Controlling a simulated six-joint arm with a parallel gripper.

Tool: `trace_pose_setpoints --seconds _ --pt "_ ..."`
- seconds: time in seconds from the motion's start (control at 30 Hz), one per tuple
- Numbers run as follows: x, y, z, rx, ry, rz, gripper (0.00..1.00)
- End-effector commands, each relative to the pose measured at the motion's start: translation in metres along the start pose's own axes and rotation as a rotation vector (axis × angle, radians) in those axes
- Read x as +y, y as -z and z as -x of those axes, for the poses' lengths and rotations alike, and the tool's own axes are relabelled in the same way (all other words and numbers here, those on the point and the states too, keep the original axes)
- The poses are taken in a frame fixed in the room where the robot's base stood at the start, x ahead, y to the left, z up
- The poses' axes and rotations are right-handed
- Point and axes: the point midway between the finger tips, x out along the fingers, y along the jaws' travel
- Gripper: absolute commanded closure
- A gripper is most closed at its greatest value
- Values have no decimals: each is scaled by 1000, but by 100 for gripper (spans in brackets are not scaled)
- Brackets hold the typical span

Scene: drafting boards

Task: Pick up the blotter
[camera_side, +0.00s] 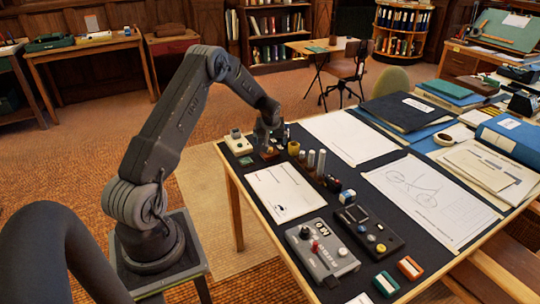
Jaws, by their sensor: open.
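My gripper (268,146) is open and points down over the far left corner of the dark-topped drafting table. A small brown object (269,154) lies right below the fingertips; it may be the blotter, but it is too small and too covered by the gripper to be sure. I cannot tell whether the fingers touch it or stand around it.
White paper (285,192), a grey control box (322,250) and a black device (368,230) lie nearer. A bicycle drawing (425,192) covers the table's right side.

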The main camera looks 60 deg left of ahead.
Motion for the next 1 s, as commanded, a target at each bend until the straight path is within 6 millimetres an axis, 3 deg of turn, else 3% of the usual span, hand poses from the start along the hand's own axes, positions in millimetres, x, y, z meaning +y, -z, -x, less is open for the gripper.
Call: trace_pose_setpoints --seconds 0.1,0.37,0.7,1.0 --pt "0 0 -22 -2 1 0 0" --pt "0 0 -42 0 0 0 0" --pt "-2 0 -86 -2 -1 -1 0" --pt "-2 0 -91 -1 -2 -1 0"
